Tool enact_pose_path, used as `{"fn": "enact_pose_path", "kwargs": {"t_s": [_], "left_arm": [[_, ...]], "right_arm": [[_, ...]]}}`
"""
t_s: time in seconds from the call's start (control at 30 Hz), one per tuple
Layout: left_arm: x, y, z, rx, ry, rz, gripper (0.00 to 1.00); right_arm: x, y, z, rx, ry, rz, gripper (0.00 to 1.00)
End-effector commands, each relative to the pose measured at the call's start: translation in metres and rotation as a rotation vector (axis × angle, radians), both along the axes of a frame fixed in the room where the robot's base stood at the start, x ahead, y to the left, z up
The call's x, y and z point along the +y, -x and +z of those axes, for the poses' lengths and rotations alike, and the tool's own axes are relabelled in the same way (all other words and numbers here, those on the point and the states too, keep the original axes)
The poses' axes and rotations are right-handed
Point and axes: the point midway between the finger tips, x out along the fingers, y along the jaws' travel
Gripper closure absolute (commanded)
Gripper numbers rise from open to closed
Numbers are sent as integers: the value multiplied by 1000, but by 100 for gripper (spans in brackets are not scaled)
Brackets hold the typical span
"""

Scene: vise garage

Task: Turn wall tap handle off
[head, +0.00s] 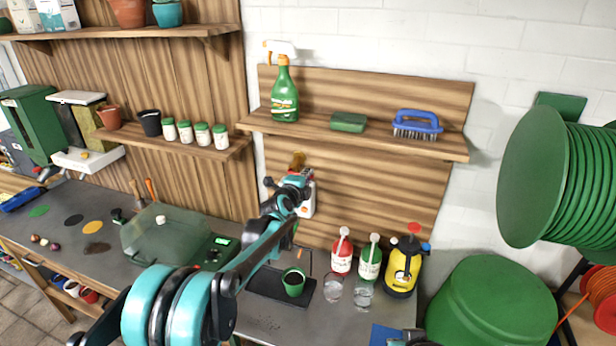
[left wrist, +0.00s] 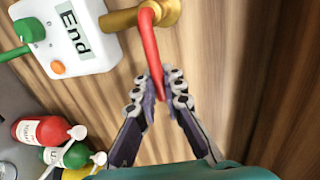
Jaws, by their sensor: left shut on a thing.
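The wall tap has a brass body (left wrist: 166,10) and a red handle (left wrist: 150,50). In the left wrist view the handle bends down from the brass body and runs between my fingers. My left gripper (left wrist: 158,84) is shut on the lower end of the handle. In the head view the brass tap (head: 297,160) shows on the wooden wall panel just above my left gripper (head: 297,180), and the arm hides much of it. My right gripper is in neither view.
A white box marked "End" (left wrist: 75,30) with an orange button is on the panel beside the tap. Red (head: 342,256), green (head: 369,262) and yellow (head: 403,268) bottles stand below on the bench. A shelf (head: 350,139) juts out above. A large green reel (head: 540,180) is at right.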

Motion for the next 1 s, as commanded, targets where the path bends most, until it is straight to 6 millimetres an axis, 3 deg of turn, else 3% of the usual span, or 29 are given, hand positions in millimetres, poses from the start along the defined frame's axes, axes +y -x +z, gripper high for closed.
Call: {"fn": "enact_pose_path", "kwargs": {"t_s": [0.47,0.57,0.6,1.0], "left_arm": [[0,0,-2,-5,-18,-2,100],[0,0,-2,-5,-17,-2,73],[0,0,-2,-5,-17,-2,69],[2,4,0,-4,-17,0,69]], "right_arm": [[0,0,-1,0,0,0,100],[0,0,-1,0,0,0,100],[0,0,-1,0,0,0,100],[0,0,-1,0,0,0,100]]}}
